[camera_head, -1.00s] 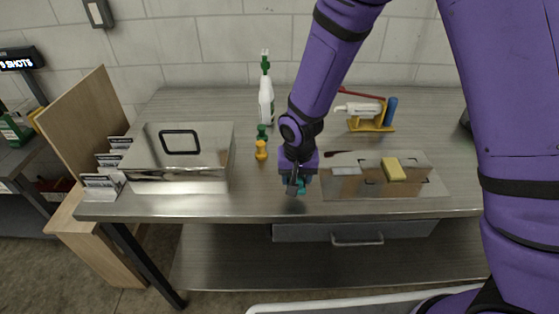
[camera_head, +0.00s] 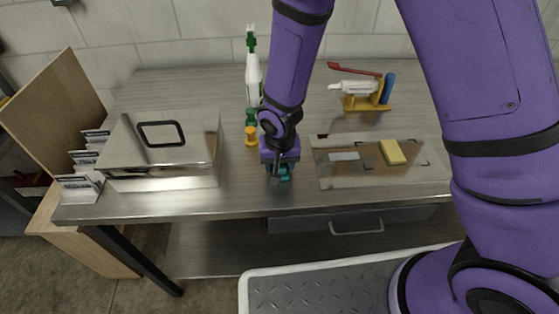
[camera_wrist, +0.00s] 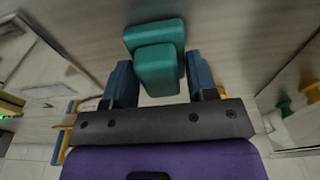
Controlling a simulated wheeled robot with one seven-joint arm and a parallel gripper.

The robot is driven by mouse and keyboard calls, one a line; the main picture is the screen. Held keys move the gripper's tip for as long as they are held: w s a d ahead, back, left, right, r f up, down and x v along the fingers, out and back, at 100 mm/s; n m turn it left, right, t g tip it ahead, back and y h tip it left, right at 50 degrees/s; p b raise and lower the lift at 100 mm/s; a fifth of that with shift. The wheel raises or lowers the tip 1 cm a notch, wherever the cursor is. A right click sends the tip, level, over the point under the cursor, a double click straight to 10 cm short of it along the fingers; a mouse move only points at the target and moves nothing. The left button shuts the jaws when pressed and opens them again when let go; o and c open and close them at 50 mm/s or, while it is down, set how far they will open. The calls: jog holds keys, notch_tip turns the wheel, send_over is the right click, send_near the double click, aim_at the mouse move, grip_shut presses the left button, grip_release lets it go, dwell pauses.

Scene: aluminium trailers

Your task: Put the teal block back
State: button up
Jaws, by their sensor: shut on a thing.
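My gripper (camera_head: 280,174) hangs over the front part of the steel table, just left of a flat board (camera_head: 364,174) with shaped cutouts. It is shut on the teal block (camera_head: 286,173), of which little shows in the head view. In the wrist view the teal block (camera_wrist: 155,36) shows as a bar with a smaller raised part, between the two blue fingers of my gripper (camera_wrist: 159,75). I cannot tell whether the block touches the table. A yellow block (camera_head: 392,152) and a silvery piece (camera_head: 345,156) are on the board.
A shiny metal box (camera_head: 165,160) stands left of my gripper. A yellow peg (camera_head: 251,136), a green peg (camera_head: 250,117) and a white-green bottle (camera_head: 253,78) stand behind it. A yellow stand (camera_head: 366,104) is at the back right. A grey-topped tray (camera_head: 320,286) is in front.

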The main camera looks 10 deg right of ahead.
aim_at(280, 166)
jog(key=shift+f, duration=0.15)
jog(key=o, duration=1)
jog(key=shift+o, duration=0.2)
notch_tip(280, 166, up, 12)
jog(key=s+r, duration=0.1)
jog(key=s+d+r+t, duration=0.2)
jog(key=s+d+r, duration=0.1)
jog(key=d+r, duration=1.1)
jog(key=s+d+r+t, duration=0.1)
jog(key=s+d+r, duration=0.9)
jog(key=s, duration=0.4)
jog(key=shift+s+d+r+t, duration=0.3)
jog(key=shift+r+t, duration=0.1)
jog(key=shift+r, duration=0.1)
